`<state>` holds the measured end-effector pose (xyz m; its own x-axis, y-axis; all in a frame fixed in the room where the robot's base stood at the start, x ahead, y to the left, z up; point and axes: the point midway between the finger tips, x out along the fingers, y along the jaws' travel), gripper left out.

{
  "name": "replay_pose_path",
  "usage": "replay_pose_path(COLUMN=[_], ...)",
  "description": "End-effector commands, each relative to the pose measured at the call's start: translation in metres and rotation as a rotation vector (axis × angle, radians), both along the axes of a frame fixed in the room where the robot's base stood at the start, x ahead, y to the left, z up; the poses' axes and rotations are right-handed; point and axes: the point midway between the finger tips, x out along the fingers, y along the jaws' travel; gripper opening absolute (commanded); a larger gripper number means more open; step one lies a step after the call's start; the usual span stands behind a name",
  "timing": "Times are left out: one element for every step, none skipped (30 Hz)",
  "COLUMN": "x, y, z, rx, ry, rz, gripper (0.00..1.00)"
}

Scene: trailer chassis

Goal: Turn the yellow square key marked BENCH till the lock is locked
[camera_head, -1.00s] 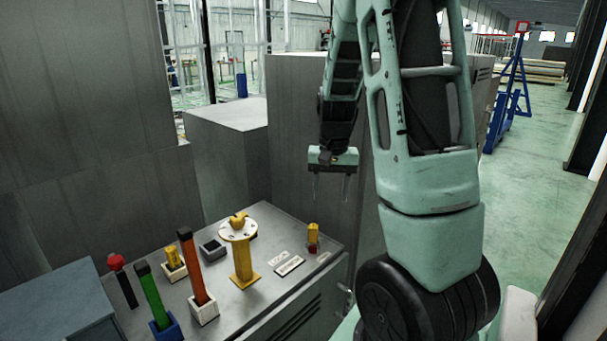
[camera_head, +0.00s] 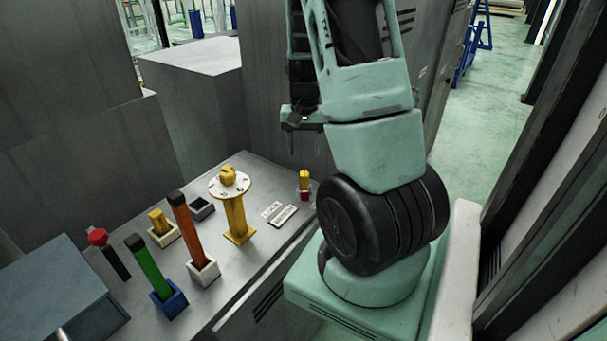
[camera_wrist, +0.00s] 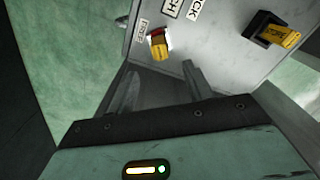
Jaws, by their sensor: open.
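A yellow square block with a red part at its base (camera_head: 304,184) stands at the bench's right end; in the wrist view the yellow block (camera_wrist: 159,47) has dark lettering too small to read. A second yellow lettered block (camera_wrist: 282,36) sits in a black holder in the wrist view. I cannot tell which is marked BENCH. Label plates (camera_wrist: 194,9) beside them show parts of words, "CH" and "OCK". My gripper (camera_head: 305,150) is open and empty above the bench's back right; in the wrist view its fingers (camera_wrist: 157,82) are apart, short of the red-based block.
A yellow post with a white dial (camera_head: 237,217) stands mid-bench. Left of it are an orange bar (camera_head: 186,230), a green bar (camera_head: 148,269), a yellow block in a white holder (camera_head: 160,224) and a red-topped post (camera_head: 98,238). Tall grey cabinets (camera_head: 195,110) stand behind.

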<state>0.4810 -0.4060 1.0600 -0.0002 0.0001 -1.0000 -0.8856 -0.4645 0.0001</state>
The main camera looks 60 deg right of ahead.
Motion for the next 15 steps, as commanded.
replay_pose_path(x=[-0.001,-0.001,-0.002,-0.001,-0.001,-0.001,-0.001,-0.002,-0.001,-0.001,-0.001,-0.001,-0.001,-0.001,-0.001], y=[0.0,0.001,0.001,0.0,0.001,0.001,0.001,0.001,0.001,0.0,0.0,0.001,0.001,0.0,0.0], z=[-0.01,-0.016,-0.024,-0.03,-0.035,-0.043,-0.048,-0.054,-0.061,-0.066,-0.071,-0.078,-0.082,-0.086,-0.091], rx=[0.003,0.005,0.004,0.004,0.003,0.003,0.005,0.004,0.004,0.003,0.004,0.003,0.004,0.002,0.003], ry=[0.004,0.005,0.005,0.005,0.004,0.004,0.004,0.003,0.003,0.004,0.003,0.003,0.002,0.002,0.001], rz=[-0.001,0.0,-0.002,-0.003,-0.001,0.0,-0.002,-0.003,-0.001,0.0,-0.001,-0.002,-0.002,-0.001,0.0], gripper=[0.51,0.51,0.51,0.51,0.51,0.51,0.51,0.51,0.51,0.51,0.51,0.51,0.51,0.51,0.51])
